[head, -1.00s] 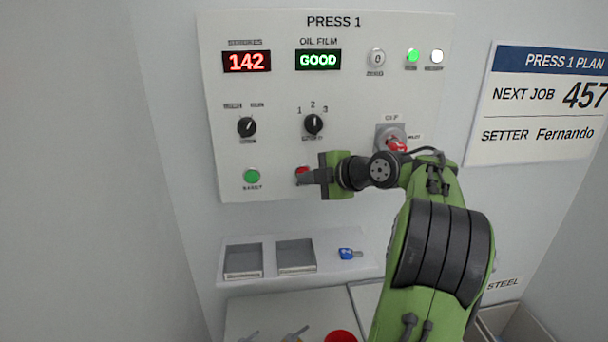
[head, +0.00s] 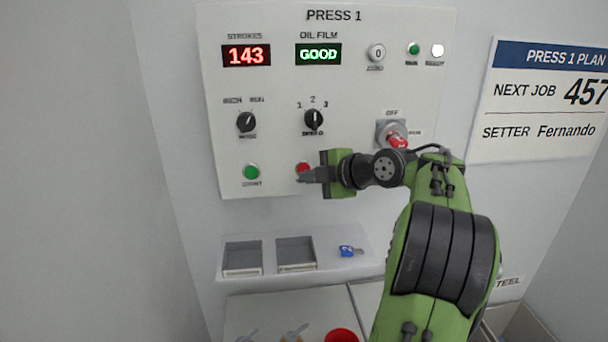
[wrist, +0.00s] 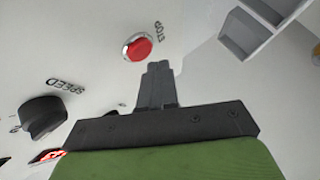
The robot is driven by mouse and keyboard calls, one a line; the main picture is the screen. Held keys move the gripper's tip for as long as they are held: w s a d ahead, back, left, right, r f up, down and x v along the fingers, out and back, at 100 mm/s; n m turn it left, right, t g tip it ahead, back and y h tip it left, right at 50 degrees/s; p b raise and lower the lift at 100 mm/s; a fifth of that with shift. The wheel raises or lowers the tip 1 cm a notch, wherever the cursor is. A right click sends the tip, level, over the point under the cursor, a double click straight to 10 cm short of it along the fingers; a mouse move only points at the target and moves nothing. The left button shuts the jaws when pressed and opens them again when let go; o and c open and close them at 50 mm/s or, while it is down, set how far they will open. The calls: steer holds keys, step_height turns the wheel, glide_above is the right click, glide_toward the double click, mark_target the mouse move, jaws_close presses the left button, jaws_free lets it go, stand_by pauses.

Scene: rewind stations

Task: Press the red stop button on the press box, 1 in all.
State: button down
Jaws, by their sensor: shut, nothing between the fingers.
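The press box (head: 280,140) is a white wall panel headed PRESS 1. Its red stop button (head: 303,167) sits at the lower middle, partly covered by my fingertips in the head view. In the wrist view the red button (wrist: 138,48), labelled STOP, shows whole in a pale ring. My gripper (head: 303,177) is shut and empty, its fingers pointing at the panel just beside the button. In the wrist view my gripper's tips (wrist: 158,66) appear slightly apart from the button. The strokes display (head: 246,55) reads 143, and the RUN lamp (head: 413,48) is dim green.
A green start button (head: 251,172) is left of the stop button.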

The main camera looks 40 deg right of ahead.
steer(key=s+a+b, duration=0.1)
steer(key=s, duration=0.1)
steer(key=s+a+b, duration=0.2)
stand_by(0.5)
steer(key=shift+d, duration=0.1)
stand_by(0.6)
